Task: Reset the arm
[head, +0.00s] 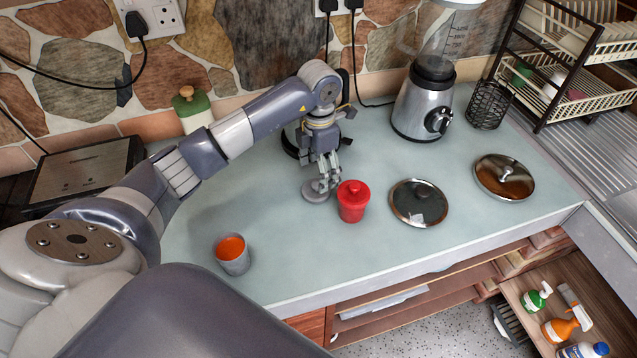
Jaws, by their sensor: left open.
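My left arm reaches in from the left across the pale counter (280,265). My left gripper (324,182) points down at the counter's middle, with its fingers apart. A small grey round object (314,196) lies right under and behind the fingers; I cannot tell whether they touch it. A red lidded jar (353,203) stands upright just right of the gripper. My right gripper does not show.
A grey cup (234,258), orange inside, stands near the front edge. Two pan lids (418,203) (504,177) lie to the right. An open drawer (545,300) holds bottles.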

